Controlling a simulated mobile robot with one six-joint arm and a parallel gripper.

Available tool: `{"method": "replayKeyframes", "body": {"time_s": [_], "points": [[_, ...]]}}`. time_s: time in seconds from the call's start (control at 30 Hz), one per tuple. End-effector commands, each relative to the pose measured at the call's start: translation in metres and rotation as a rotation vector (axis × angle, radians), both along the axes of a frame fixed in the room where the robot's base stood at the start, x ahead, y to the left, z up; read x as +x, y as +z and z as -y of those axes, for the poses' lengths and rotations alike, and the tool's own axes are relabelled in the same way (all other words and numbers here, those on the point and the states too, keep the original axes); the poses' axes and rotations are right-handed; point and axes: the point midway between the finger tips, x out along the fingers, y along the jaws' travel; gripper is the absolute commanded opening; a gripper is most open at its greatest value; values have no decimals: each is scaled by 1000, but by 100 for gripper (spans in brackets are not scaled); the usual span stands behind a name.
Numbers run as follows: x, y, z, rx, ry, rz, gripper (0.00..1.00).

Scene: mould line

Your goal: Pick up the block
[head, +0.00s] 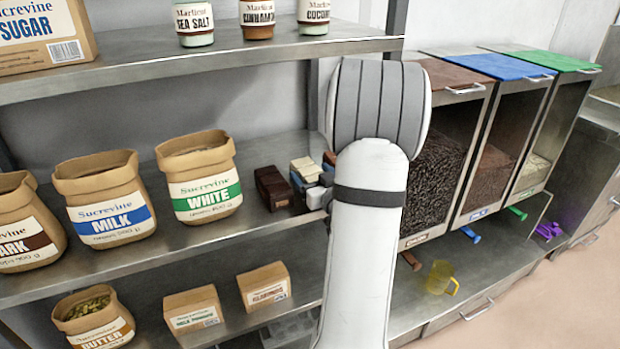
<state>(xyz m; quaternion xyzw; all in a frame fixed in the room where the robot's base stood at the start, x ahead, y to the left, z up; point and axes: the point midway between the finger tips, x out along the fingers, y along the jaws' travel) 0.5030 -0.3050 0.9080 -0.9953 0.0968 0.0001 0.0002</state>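Several blocks stand together on the middle shelf, just left of my arm. A dark reddish-brown block (272,187) is at the left of the group. Beside it are a dark brown block (298,186) and a pale cream-topped block (304,168) with some blue-green on it. Another brown piece (329,159) shows at the edge of my arm. My gripper (319,195) is at the right side of these blocks, mostly hidden behind my arm. I cannot tell whether its fingers are apart or touch a block.
Paper bags marked MILK (105,199) and WHITE (199,177) stand left of the blocks. The upper shelf (190,60) runs above them. Clear-fronted bins (447,150) stand right of my arm, with a yellow jug (441,278) below. Small cartons (264,286) stand on the lower shelf.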

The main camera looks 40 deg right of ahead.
Motion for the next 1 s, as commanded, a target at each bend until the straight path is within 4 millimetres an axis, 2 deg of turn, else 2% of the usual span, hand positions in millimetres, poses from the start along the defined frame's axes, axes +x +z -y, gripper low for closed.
{"method": "replayKeyframes", "body": {"time_s": [0.07,0.7,1.0], "points": [[0,0,0,0,0,0,69],[0,0,-1,0,1,0,16],[1,6,-1,-3,2,4,15]]}}
